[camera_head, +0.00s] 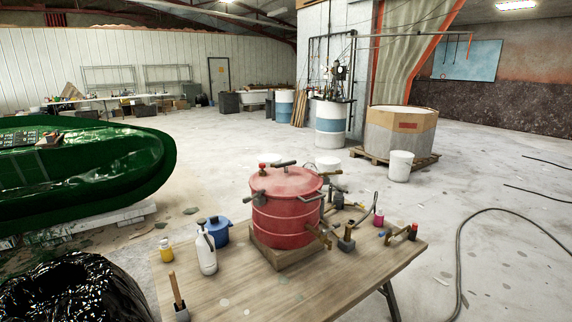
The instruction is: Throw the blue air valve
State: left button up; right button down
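A red pressure pot (287,215) with a lid, clamps and metal fittings stands on a wooden block on the table (240,290). A metal fitting (320,234) sticks out low on its right side. I cannot make out for certain which fitting is the blue air valve, as the parts are very small here. A tiny bluish spot (382,233) shows among the items at right. Neither of my grippers is in view.
A black bag (75,290) is at lower left. A green hull mould (90,165) lies behind. A dark hose (470,235) crosses the floor at right.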

aim_at(383, 234)
jog(key=i+l+z, duration=0.3)
jog(key=i+l, duration=0.5)
jog(key=l, duration=0.15)
jog(key=i+l+z, duration=0.3)
jog(key=i+l, duration=0.4)
jog(key=i, duration=0.2)
